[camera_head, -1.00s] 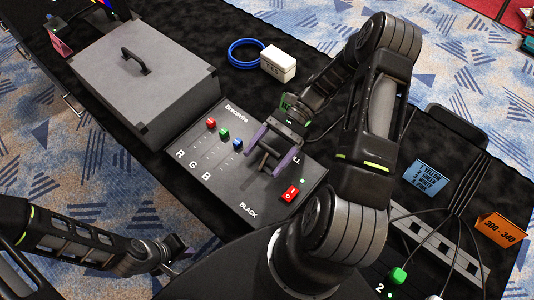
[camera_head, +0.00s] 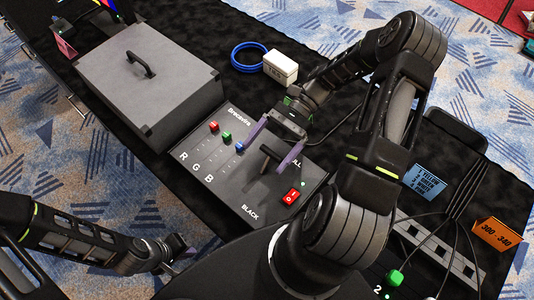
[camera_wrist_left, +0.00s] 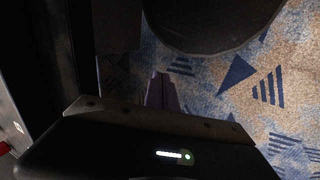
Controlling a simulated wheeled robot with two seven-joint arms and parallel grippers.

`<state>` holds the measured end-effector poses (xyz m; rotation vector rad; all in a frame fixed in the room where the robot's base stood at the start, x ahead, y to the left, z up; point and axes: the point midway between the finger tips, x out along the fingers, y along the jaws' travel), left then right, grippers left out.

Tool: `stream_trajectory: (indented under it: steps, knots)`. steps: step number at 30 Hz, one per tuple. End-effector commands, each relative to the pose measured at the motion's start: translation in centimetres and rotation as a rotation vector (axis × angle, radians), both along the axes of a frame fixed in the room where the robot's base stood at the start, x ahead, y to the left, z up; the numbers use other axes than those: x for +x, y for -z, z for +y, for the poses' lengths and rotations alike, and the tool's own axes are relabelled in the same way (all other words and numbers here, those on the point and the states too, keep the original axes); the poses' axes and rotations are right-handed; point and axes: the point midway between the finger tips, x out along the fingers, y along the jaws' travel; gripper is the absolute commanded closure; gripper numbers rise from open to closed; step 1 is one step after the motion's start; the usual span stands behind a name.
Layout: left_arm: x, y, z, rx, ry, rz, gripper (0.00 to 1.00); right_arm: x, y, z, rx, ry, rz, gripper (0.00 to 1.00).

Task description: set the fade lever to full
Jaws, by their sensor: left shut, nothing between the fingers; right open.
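The control panel (camera_head: 225,190) lies on the black cloth, with a BLACK label at its near edge and a partly hidden label ending in "LL" at its right. The fade lever (camera_head: 269,152) has a dark T-shaped handle and stands on the panel's right half; its exact setting is hard to read. My right gripper (camera_head: 272,146) is open at the lever's far side, its purple fingers spread to either side of the handle. I see no grip on it. My left gripper (camera_head: 188,252) is shut and empty, low at the panel's near left; its purple fingers (camera_wrist_left: 162,92) show together over carpet.
Red, green and blue sliders (camera_head: 226,135) and a lit red switch (camera_head: 291,196) sit close to the lever. A grey case (camera_head: 148,85) stands at the left. A white box (camera_head: 280,67) and blue cable coil (camera_head: 247,56) lie behind. Cables and cards are at right.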

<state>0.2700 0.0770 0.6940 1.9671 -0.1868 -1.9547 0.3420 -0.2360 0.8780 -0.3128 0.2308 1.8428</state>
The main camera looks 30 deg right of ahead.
Motion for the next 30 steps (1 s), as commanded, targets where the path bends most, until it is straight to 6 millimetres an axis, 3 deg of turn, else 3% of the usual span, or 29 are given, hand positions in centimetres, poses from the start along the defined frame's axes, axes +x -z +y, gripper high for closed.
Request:
stream_trajectory:
  steps: [1,3,8,30]
  knots:
    - [0.0,-1.3,0.1,0.002,0.0,0.003,1.0,0.0,-1.7,0.0,0.001,0.003,0.0,0.06]
    - [0.0,-1.9,0.2,0.004,-0.001,0.006,1.0,0.0,-2.9,-0.1,0.001,0.003,0.0,0.06]
    - [-0.1,-2.9,0.4,0.007,-0.001,0.011,1.0,0.0,-4.6,0.0,0.001,0.003,0.001,0.06]
    - [-0.1,-2.9,0.4,0.008,-0.001,0.013,1.0,0.0,-4.7,0.0,0.001,0.0,0.001,0.06]
